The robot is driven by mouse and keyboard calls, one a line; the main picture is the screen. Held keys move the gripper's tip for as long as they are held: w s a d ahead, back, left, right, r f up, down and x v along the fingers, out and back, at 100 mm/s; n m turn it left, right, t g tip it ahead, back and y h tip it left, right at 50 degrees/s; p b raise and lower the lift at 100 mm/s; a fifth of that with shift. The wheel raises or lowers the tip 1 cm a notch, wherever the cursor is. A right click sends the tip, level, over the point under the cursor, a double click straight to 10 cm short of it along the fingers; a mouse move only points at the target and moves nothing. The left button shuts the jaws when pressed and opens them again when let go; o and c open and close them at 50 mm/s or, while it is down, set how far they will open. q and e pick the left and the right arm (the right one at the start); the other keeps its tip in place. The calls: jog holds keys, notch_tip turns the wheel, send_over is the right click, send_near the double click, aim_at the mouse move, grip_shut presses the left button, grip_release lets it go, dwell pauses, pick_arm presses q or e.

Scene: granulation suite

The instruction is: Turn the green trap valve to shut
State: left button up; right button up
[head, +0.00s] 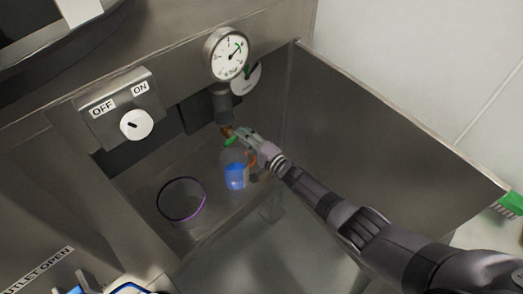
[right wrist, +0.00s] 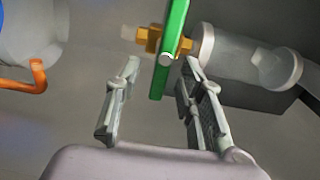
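The green trap valve handle (head: 231,141) sits low under the gauge, beside a pipe. In the right wrist view the long green handle (right wrist: 172,45) crosses a brass valve body (right wrist: 152,40) on a grey pipe (right wrist: 240,58). My right gripper (right wrist: 160,70) is open, with its two fingers apart on either side of the handle's lower end. I cannot tell whether either finger touches it. In the head view my right gripper (head: 241,134) is right at the valve and partly hides it. My left gripper is not in view.
A clear vessel with blue liquid (head: 235,176) stands just below the valve. A purple-rimmed round thing (head: 181,199) is to its left. A dial gauge (head: 227,55) and an OFF/ON knob (head: 136,125) are above. A metal side wall (head: 385,130) stands at right.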

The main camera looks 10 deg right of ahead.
jog(key=v, duration=1.1)
jog(key=shift+s, duration=0.1)
